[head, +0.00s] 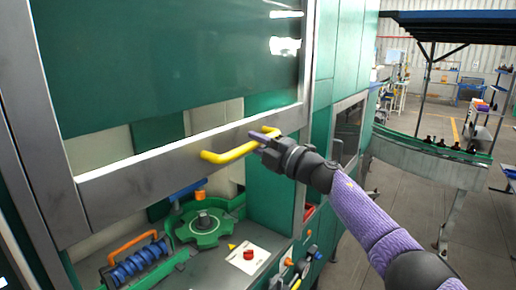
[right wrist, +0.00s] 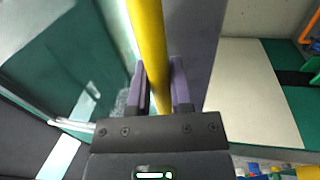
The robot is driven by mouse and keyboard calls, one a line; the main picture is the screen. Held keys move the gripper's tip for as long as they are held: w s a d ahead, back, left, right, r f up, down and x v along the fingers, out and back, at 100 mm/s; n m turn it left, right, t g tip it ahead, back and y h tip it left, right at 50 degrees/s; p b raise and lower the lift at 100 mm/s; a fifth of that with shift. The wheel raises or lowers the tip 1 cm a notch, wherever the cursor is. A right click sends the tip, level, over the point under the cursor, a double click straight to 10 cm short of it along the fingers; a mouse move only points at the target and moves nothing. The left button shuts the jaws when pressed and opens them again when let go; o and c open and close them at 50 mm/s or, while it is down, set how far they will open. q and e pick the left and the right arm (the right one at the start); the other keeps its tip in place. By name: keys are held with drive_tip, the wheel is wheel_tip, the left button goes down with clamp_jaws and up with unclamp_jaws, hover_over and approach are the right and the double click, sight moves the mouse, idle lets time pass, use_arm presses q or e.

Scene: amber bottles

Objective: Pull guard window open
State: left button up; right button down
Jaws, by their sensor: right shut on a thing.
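The guard window (head: 180,50) is a large pane in a grey metal frame on the green machine, with its bottom rail raised above the machine's work area. A yellow handle (head: 225,157) is fixed on that bottom rail. My right gripper (head: 262,143) is shut on the handle near its right end. In the right wrist view the yellow handle bar (right wrist: 150,50) runs between the two purple fingers of my gripper (right wrist: 160,85). My left gripper is not in view.
Below the window are a green star wheel (head: 205,226), a blue screw with an orange handle (head: 138,262) and a red button (head: 248,254). A conveyor (head: 430,155) with several dark bottles stands at the right. Grey floor is clear between.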

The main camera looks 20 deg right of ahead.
drive_tip(key=c, duration=0.6)
unclamp_jaws()
drive_tip(key=shift+o, duration=0.2)
drive_tip(key=b+v, duration=0.3)
drive_tip(key=v, duration=0.7)
